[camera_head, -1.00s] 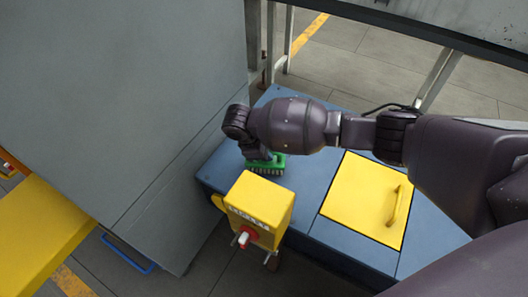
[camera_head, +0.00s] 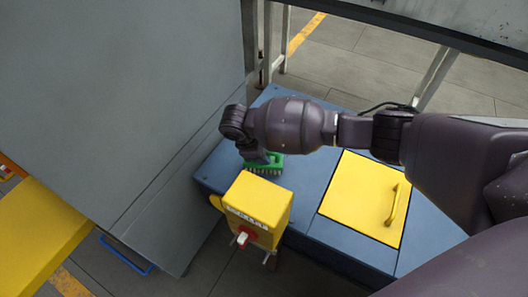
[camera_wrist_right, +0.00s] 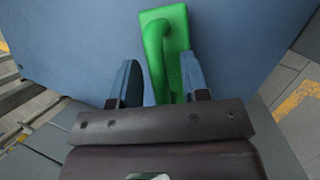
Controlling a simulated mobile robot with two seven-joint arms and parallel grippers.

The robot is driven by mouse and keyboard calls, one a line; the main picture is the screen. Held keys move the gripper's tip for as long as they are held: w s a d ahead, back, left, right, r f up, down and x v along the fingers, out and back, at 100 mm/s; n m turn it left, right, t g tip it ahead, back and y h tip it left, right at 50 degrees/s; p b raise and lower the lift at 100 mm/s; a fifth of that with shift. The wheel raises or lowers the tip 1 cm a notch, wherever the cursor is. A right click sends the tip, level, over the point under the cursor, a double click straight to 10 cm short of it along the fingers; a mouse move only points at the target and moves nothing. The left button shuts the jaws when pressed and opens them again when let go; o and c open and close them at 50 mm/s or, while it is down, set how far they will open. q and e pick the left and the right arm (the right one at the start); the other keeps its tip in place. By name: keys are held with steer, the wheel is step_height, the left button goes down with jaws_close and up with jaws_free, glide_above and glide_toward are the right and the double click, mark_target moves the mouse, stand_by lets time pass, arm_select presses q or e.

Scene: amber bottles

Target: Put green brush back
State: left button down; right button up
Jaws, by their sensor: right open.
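The green brush (camera_head: 264,166) lies on the blue bench top (camera_head: 305,190), behind the yellow box in the head view, with its bristles along the near side. In the right wrist view the brush (camera_wrist_right: 167,45) shows its arched green handle. My right gripper (camera_wrist_right: 160,82) is open, with one finger on each side of the handle and visible gaps between them. In the head view my right gripper (camera_head: 256,155) is over the brush and is partly hidden by my own wrist. My left gripper is not in view.
A yellow box (camera_head: 258,207) with a red and white knob stands in front of the bench. A yellow lid (camera_head: 362,198) with a handle is set in the bench top at the right. A large grey panel (camera_head: 120,90) rises close on the left.

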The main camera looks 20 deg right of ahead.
steer(key=p+v, duration=0.1)
steer(key=v, duration=0.4)
steer(key=shift+w+r+p, duration=0.1)
steer(key=shift+r+p, duration=0.2)
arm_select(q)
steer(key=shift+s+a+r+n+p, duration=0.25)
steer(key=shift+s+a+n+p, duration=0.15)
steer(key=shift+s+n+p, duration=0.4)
arm_select(e)
steer(key=v, duration=0.6)
steer(key=shift+a, duration=0.2)
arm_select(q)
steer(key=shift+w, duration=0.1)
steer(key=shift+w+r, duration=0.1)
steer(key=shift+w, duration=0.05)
